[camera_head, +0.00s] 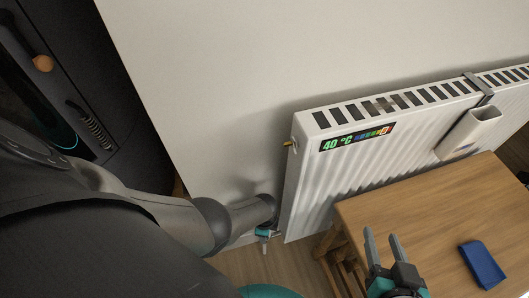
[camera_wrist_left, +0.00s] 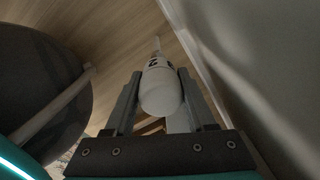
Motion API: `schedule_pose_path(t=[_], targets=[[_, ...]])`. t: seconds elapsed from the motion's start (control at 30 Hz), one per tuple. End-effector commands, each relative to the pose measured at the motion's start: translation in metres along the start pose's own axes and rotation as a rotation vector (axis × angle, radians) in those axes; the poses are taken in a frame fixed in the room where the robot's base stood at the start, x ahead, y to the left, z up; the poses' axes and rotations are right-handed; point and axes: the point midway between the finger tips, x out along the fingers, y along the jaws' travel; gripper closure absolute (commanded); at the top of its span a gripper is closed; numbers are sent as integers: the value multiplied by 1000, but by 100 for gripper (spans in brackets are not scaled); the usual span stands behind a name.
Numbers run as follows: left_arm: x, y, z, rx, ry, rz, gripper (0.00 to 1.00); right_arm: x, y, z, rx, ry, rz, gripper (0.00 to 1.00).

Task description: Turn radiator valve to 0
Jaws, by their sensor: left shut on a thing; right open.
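The white radiator valve (camera_wrist_left: 161,92) sits between the two fingers of my left gripper (camera_wrist_left: 159,78) in the left wrist view. The fingers are shut on it from both sides, and dark marks show near its far end. In the head view my left gripper (camera_head: 265,233) is low beside the left end of the white radiator (camera_head: 330,180), and my arm hides most of it. The valve cannot be made out there. My right gripper (camera_head: 383,244) is open and empty in front of the wooden table's left part.
A display strip reading 40 °C (camera_head: 357,137) and a white holder (camera_head: 468,132) are on the radiator. A dark cabinet (camera_head: 75,60) stands at the left.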

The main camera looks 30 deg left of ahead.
Motion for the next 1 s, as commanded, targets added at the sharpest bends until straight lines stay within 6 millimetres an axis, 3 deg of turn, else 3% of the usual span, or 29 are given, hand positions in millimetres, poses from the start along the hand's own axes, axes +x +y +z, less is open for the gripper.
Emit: schedule_pose_path(t=[0.53, 0.57, 0.8, 1.0], targets=[[0, 1, 0, 28, 1, 2, 100, 0, -1, 0, 1, 0, -2, 50], [0, 1, 0, 28, 1, 2, 44, 0, -1, 0, 1, -1, -2, 50], [0, 1, 0, 27, 1, 1, 17, 0, -1, 1, 1, -2, -2, 50], [0, 0, 0, 26, 1, 1, 15, 0, -1, 1, 1, -3, -2, 50]])
